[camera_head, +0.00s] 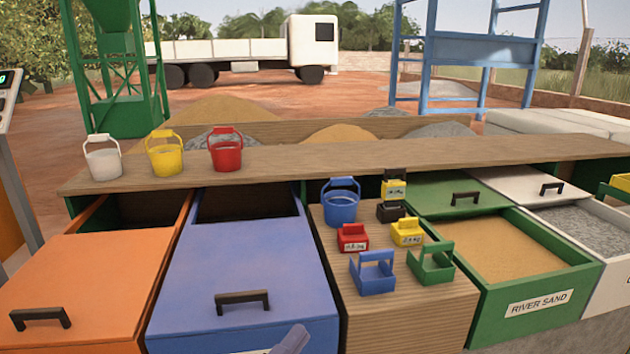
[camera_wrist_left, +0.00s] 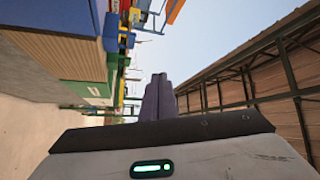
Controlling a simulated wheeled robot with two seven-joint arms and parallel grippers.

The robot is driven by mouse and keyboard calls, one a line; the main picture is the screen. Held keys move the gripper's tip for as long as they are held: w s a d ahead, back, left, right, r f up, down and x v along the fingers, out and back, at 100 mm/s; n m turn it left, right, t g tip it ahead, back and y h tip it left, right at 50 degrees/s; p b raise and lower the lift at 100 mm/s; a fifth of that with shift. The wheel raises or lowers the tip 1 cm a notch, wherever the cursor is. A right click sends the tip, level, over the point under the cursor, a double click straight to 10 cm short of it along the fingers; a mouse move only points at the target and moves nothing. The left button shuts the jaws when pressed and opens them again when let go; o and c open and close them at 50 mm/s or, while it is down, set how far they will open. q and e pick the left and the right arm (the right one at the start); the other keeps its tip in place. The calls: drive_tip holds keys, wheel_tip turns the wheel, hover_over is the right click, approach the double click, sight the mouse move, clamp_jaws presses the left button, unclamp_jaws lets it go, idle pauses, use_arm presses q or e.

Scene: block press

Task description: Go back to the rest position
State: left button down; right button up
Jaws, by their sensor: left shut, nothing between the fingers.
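My left gripper (camera_head: 291,341) shows only as grey-purple fingertips at the bottom edge of the head view, in front of the blue drawer (camera_head: 240,268). In the left wrist view the fingers of my left gripper (camera_wrist_left: 159,98) are together, with nothing held between them. The fingertips appear apart from the drawer's dark handle (camera_head: 242,300). My right gripper is not in view.
A wooden stand (camera_head: 405,300) carries a blue bucket (camera_head: 341,208), small weights and two open carriers. An orange drawer (camera_head: 85,285) is at left, a green river sand bin (camera_head: 520,262) at right. White, yellow and red buckets (camera_head: 226,155) stand on the back shelf (camera_head: 330,158).

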use_arm(q)
drive_tip(key=s+a+f+n+g+y, duration=0.2)
drive_tip(key=s+a+f+n+y, duration=0.15)
drive_tip(key=f+n, duration=0.4)
drive_tip(key=s+a+f+n+g+y, duration=0.15)
drive_tip(key=a+f+n+y, duration=0.3)
drive_tip(key=f, duration=0.65)
drive_tip(key=s+a+f+n+g, duration=0.2)
drive_tip(key=s+f+n, duration=0.1)
drive_tip(key=s+f, duration=0.2)
drive_tip(key=s+a+f+n+g+y, duration=0.1)
drive_tip(key=s+a+f+n+g, duration=0.1)
drive_tip(key=s+f, duration=0.4)
drive_tip(key=shift+s+n+g, duration=0.45)
drive_tip(key=shift+s+n, duration=0.45)
drive_tip(key=shift+s, duration=0.15)
